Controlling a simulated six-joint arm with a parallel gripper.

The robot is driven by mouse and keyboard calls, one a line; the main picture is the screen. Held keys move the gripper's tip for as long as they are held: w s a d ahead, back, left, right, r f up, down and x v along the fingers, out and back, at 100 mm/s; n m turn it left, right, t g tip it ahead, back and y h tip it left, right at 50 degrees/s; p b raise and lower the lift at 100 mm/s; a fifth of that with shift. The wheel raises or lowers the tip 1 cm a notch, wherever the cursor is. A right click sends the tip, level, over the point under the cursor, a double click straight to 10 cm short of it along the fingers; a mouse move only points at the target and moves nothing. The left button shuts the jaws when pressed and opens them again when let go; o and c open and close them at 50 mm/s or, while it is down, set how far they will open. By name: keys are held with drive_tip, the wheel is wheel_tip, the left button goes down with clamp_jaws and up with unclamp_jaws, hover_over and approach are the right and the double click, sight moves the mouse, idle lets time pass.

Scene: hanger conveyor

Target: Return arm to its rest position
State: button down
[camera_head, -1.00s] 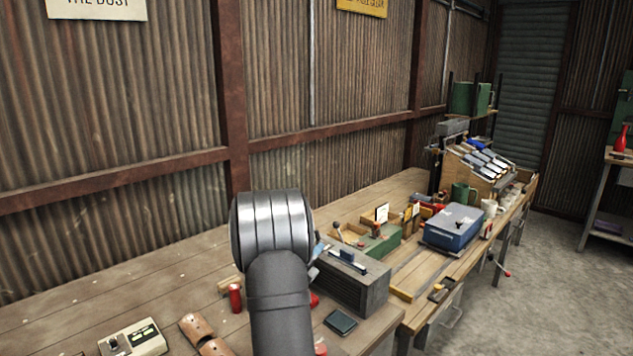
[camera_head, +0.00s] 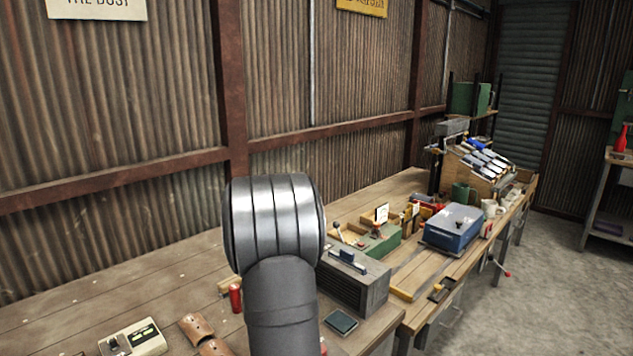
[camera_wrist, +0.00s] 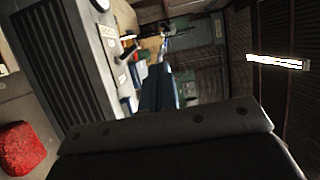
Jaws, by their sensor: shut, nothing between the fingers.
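My arm rises from the bottom of the head view, with its wide silver joint near the middle, in front of the wooden bench (camera_head: 75,290). The arm hides my gripper in that view. In the wrist view, my gripper (camera_wrist: 158,88) shows as a dark body along the bottom with a narrow dark-blue part at its middle. It is shut and holds nothing. The wrist view is turned on its side.
A grey slatted box (camera_head: 355,285) stands right of my arm, and it fills the left of the wrist view (camera_wrist: 60,60). A red cylinder (camera_head: 235,298), brown pieces (camera_head: 196,328) and a control box (camera_head: 135,340) lie to the left. A blue toolbox (camera_head: 453,228) stands farther right.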

wheel_tip(320, 180, up, 7)
drive_tip(key=w+d+n+g+y, duration=0.2)
drive_tip(key=n+y, duration=0.4)
drive_tip(key=n, duration=0.5)
drive_tip(key=shift+w, duration=0.4)
drive_tip(key=shift+d+f, duration=0.1)
drive_tip(key=c, duration=2)
unclamp_jaws()
drive_tip(key=o, duration=0.4)
drive_tip(key=shift+s+f+n, duration=0.2)
drive_tip(key=shift+s+n, duration=0.1)
drive_tip(key=shift+n, duration=0.2)
drive_tip(key=o, duration=1.6)
drive_tip(key=s+a+f+n+y, duration=0.1)
drive_tip(key=s+a+f+n, duration=0.1)
drive_tip(key=s+n, duration=0.3)
drive_tip(key=s+a+f+n+y, duration=0.1)
drive_tip(key=s+a+f+n, duration=0.1)
drive_tip(key=s+n, duration=0.3)
drive_tip(key=shift+s+f+n+g, duration=0.3)
drive_tip(key=shift+f+n, duration=0.25)
drive_tip(key=shift+n, duration=0.05)
drive_tip(key=x, duration=1)
drive_tip(key=shift+s, duration=0.2)
